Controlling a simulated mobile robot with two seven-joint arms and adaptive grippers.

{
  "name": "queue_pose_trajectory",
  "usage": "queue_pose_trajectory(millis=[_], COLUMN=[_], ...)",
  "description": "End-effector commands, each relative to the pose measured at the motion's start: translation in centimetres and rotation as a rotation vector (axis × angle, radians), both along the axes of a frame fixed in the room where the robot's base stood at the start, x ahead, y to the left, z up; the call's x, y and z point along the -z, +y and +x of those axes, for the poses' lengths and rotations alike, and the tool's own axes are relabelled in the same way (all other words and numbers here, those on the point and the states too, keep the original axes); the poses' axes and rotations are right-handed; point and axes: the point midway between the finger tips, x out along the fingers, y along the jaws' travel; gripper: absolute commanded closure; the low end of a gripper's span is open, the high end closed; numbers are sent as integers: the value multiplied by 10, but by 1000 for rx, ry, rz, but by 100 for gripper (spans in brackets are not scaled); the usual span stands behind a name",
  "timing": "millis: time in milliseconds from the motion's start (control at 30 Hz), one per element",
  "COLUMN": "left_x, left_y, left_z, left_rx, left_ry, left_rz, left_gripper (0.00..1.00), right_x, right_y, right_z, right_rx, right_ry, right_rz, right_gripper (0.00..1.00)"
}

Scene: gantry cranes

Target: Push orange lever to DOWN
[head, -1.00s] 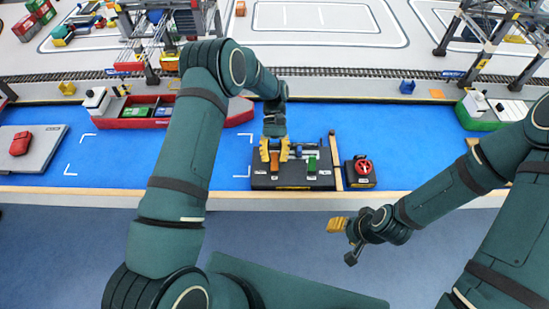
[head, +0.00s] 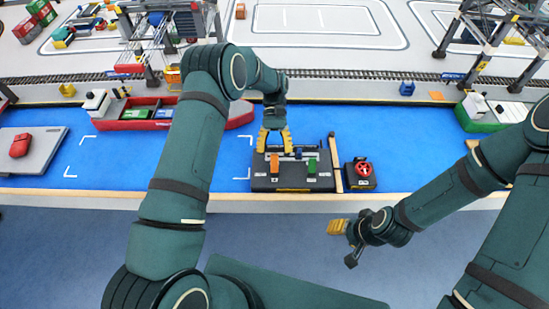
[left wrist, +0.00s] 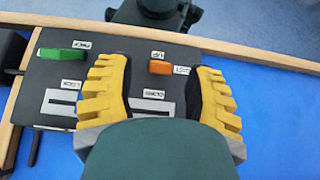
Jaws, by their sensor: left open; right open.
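The orange lever (head: 274,163) stands on the left part of a dark control panel (head: 290,183) at the front edge of the blue table. In the left wrist view the orange lever (left wrist: 160,67) is close to the UP label, with the DOWN label and a pale slot on its far side. My left gripper (head: 274,143) is open, its yellow fingers just beyond the lever in the head view. In the left wrist view the fingers frame the lever on both sides, without visible contact. My right gripper (head: 338,227) is open and empty, in front of the table.
A green lever (head: 311,165) stands right of the orange one, and a small blue part (head: 298,153) is between them. A box with a red wheel (head: 363,168) sits right of the panel. The blue table behind the red wheel is clear.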

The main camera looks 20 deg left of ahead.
Motion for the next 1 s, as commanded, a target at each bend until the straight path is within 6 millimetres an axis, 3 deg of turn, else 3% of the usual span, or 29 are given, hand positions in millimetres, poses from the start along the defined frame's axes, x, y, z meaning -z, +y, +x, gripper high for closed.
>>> queue_pose_trajectory(millis=[333, 1000], left_x=[-21, -24], left_y=[9, 10], left_z=[33, 36], left_rx=[0, 1], left_ry=[0, 2], left_rz=[0, 0], left_gripper=[47, 47], right_x=[0, 0], right_y=[0, 0], right_z=[0, 0], right_rx=[0, 0], right_ry=[0, 0], right_rz=[0, 0], right_gripper=[47, 47])
